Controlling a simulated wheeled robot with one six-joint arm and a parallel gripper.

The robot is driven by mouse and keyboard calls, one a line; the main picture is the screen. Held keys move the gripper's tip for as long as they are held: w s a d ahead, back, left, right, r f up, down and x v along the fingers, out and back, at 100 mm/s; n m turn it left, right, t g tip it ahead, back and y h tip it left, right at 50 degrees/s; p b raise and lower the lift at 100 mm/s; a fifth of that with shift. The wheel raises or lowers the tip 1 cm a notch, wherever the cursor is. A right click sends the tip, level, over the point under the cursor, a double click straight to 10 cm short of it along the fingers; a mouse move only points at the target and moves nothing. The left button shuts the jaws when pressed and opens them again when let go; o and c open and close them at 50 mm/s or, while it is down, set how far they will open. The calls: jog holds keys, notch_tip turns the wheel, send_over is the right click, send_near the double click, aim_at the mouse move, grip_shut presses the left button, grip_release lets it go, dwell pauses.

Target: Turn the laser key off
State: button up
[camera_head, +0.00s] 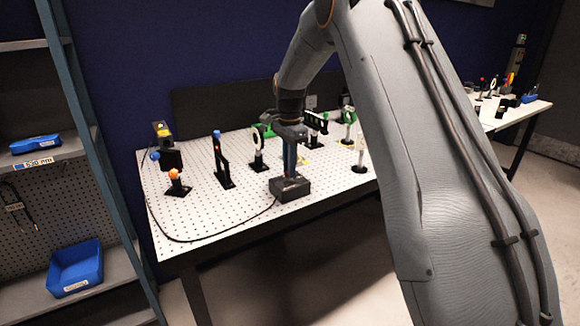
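A small black box (288,189) sits near the front edge of the white perforated table, with a black cable running from it to the left. It looks like the laser's control box. My gripper (291,171) points down directly over this box, with its fingertips at or just above its top. The key is too small or hidden behind the fingers to make out, so its position does not show. I cannot tell whether the fingers touch the box or are closed on anything.
Optics on posts stand on the table (225,200): a black mount with an orange knob (174,175), a tall black mount (219,160) and a ring mount (258,148). Shelves with a blue bin (76,268) stand at left. A second table (520,110) is at far right.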

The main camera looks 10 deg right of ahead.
grip_shut()
jog(key=shift+n, duration=0.3)
jog(key=n, duration=0.4)
jog(key=shift+n, duration=0.3)
jog(key=n, duration=0.5)
jog(key=shift+r+n, duration=0.1)
jog(key=shift+n, duration=0.2)
jog(key=n, duration=0.3)
jog(key=shift+w, duration=0.1)
jog(key=shift+n, duration=2)
jog(key=shift+o, duration=2.4)
grip_release()
